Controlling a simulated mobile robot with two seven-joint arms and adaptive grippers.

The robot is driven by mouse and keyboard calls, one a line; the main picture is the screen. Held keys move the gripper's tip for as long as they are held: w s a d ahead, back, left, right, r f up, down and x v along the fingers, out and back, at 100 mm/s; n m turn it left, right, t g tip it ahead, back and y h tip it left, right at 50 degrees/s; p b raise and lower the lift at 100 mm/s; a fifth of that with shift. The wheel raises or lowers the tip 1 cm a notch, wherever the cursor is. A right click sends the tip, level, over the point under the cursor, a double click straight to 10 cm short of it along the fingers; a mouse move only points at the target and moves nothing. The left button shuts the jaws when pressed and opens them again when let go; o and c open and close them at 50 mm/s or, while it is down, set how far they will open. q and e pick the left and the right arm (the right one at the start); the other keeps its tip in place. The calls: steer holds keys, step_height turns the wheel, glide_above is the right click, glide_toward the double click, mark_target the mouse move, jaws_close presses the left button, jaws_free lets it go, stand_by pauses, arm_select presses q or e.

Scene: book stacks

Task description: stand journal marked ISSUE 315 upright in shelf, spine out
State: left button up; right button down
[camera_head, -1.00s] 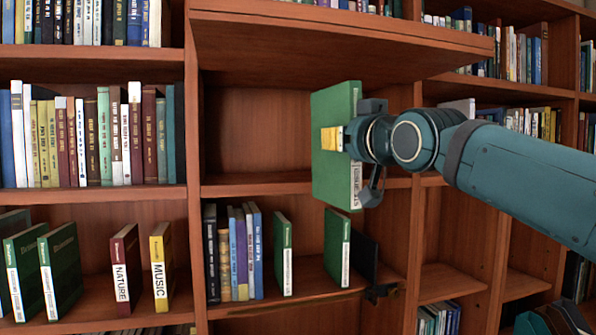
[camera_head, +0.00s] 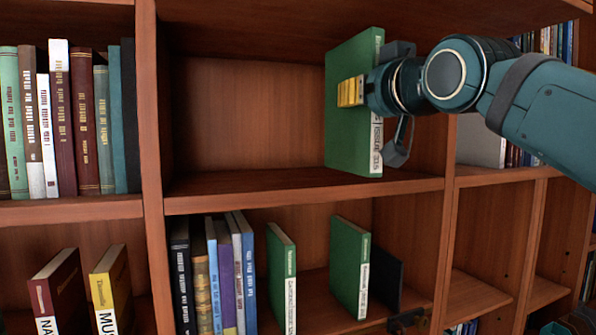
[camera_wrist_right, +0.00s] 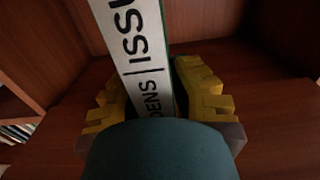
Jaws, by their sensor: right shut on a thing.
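My right gripper (camera_head: 351,91) comes in from the right, shut on a green journal (camera_head: 346,125) with a white spine label reading ISSUE 315. The journal is upright, its spine facing outward, at the opening of an empty upper shelf compartment (camera_head: 245,125). Its bottom edge is near the shelf board (camera_head: 260,197); I cannot tell whether they touch. In the right wrist view, yellow finger pads (camera_wrist_right: 155,100) flank the white spine (camera_wrist_right: 133,45), which shows part of "ISSUE". My left gripper is not in view.
Below, a compartment holds several books (camera_head: 212,275), two green journals (camera_head: 281,270) (camera_head: 349,260) and a dark plate (camera_head: 387,280). Upright dividers (camera_head: 153,120) bound the empty compartment, which has free room left of the held journal. Full shelves stand at left.

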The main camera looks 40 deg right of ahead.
steer(key=f+p+x, duration=0.3)
steer(key=x, duration=1.4)
steer(key=shift+w+f, duration=0.2)
steer(key=shift+w, duration=0.15)
steer(key=shift+f, duration=0.15)
steer(key=c, duration=1)
jaws_free()
